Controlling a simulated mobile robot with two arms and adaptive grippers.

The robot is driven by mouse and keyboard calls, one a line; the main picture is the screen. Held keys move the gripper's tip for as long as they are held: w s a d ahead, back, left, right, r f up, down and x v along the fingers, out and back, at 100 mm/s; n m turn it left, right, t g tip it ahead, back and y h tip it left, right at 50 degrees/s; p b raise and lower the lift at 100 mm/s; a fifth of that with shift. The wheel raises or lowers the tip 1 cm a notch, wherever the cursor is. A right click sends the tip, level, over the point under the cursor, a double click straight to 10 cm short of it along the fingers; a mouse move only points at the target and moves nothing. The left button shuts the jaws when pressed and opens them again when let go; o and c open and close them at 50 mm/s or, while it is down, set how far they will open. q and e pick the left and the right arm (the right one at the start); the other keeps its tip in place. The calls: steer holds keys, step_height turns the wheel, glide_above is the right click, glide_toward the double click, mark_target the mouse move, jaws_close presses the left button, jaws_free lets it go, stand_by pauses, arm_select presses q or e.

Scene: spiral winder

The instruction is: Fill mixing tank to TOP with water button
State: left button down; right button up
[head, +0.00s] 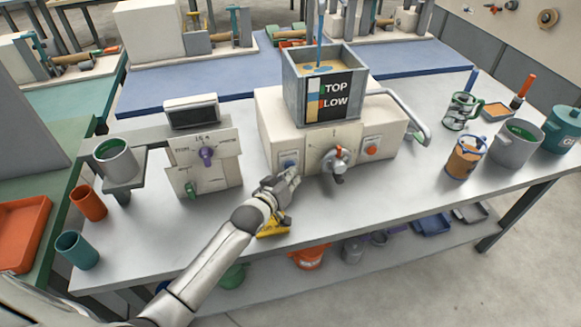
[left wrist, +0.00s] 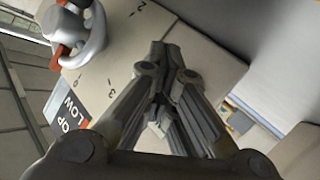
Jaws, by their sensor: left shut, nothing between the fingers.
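The grey square mixing tank (head: 297,85) stands on the white machine box. Its front label (head: 336,96) reads TOP and LOW, with a narrow coloured strip beside it. A thin blue stream (head: 321,30) comes down into the tank, where tan contents show blue patches. A blue button plate (head: 289,162) is on the left of the box's front. My left gripper (head: 294,173) is shut and empty, with its fingertips close to this plate; I cannot tell whether they touch it. The left wrist view shows its closed fingers (left wrist: 165,62) against the pale panel. My right gripper is out of view.
A metal valve with a red mark (head: 336,160) and a red button (head: 371,151) are right of the gripper. A control panel (head: 205,160) with a purple knob stands left. A yellow object (head: 272,228) lies below the forearm. Cups and jars stand at right.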

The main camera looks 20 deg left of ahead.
arm_select(q)
steer(key=shift+s+d+p, duration=0.45)
steer(key=shift+s, duration=0.2)
steer(key=shift+s+d+p, duration=0.2)
steer(key=shift+s+p, duration=0.1)
steer(key=shift+s+d+p, duration=0.35)
steer(key=shift+s, duration=0.2)
steer(key=shift+s+d+p, duration=0.3)
steer(key=shift+s+d, duration=0.05)
steer(key=shift+s, duration=0.2)
steer(key=shift+s+d+p, duration=0.3)
steer(key=shift+s+d, duration=0.2)
steer(key=shift+s, duration=0.2)
steer(key=shift+f, duration=0.1)
